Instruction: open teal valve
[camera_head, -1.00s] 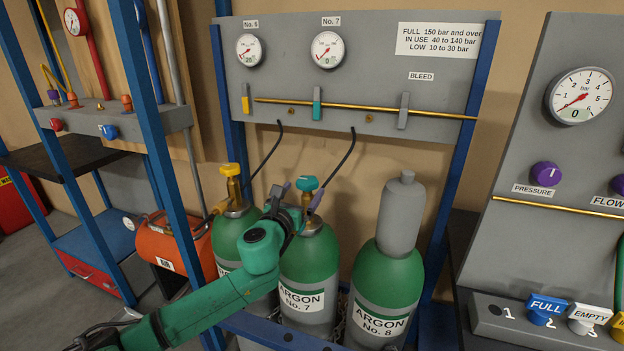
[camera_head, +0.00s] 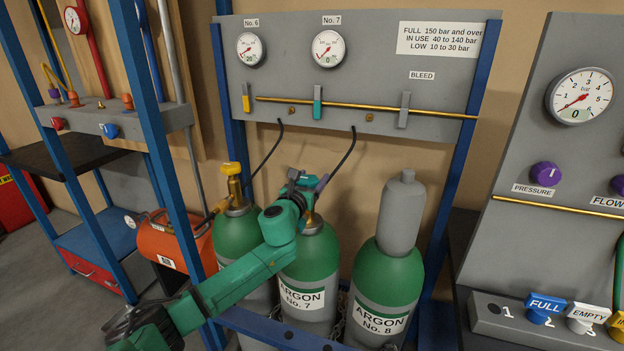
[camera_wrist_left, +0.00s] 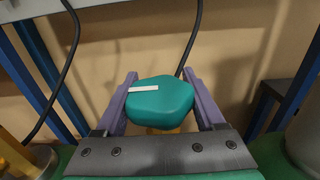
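The teal valve handwheel (camera_wrist_left: 160,98) is a rounded, lobed knob with a white mark on its upper left, atop the Argon No. 7 cylinder (camera_head: 310,262). My left gripper (camera_wrist_left: 160,74) has its two purple fingers on either side of the knob, one left and one right. The knob's edges overlap both fingers in the wrist view, so I cannot tell whether they press on it. In the head view, the left gripper (camera_head: 308,181) hides most of the knob. My right gripper is not in view.
A cylinder with a yellow valve (camera_head: 231,169) stands close on the left. Capped Argon No. 8 (camera_head: 387,285) stands on the right. A black hose (camera_head: 340,158) hangs behind the teal valve. The gauge panel (camera_head: 280,85) is above; gauge No. 7 (camera_head: 328,48) reads 0.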

